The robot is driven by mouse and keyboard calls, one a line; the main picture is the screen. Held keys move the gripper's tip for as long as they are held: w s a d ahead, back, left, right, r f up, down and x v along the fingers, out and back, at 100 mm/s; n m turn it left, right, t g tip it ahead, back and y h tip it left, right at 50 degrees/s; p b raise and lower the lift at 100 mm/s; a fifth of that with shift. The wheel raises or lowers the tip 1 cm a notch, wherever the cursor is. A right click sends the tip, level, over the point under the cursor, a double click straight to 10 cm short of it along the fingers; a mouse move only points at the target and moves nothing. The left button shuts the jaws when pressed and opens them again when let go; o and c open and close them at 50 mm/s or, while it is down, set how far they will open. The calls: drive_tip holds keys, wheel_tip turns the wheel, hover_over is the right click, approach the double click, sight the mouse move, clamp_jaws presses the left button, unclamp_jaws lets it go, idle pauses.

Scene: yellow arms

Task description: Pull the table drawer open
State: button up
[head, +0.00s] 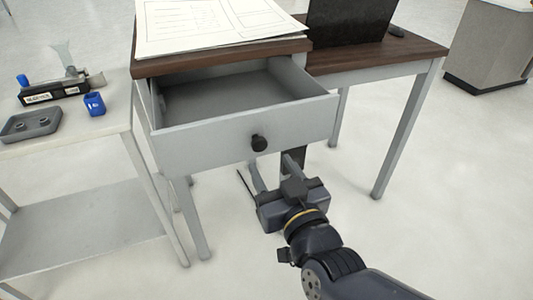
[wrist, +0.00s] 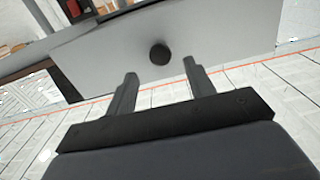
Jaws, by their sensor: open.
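The table drawer (head: 215,146) is grey with a round black knob (head: 259,143) on its front. It stands pulled out from under the brown tabletop, and its inside looks empty. The drawer front (wrist: 220,50) and the knob (wrist: 159,54) also show in the wrist view. My gripper (head: 272,170) is just below and in front of the knob in the head view. In the wrist view its two fingers (wrist: 157,85) are apart, with the knob beyond their tips and nothing between them. The gripper appears clear of the knob.
Papers (head: 210,22) and a black laptop (head: 348,22) lie on the brown tabletop (head: 395,50).

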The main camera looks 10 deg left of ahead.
sight(260, 147)
drive_tip(key=p+v, duration=0.1)
drive_tip(key=v, duration=0.4)
drive_tip(key=shift+s+d+p, duration=0.1)
drive_tip(key=shift+s+p, duration=0.15)
drive_tip(key=shift+p, duration=0.1)
drive_tip(key=b+x, duration=0.3)
drive_tip(key=x, duration=0.8)
drive_tip(key=shift+d, duration=0.1)
idle(0.4)
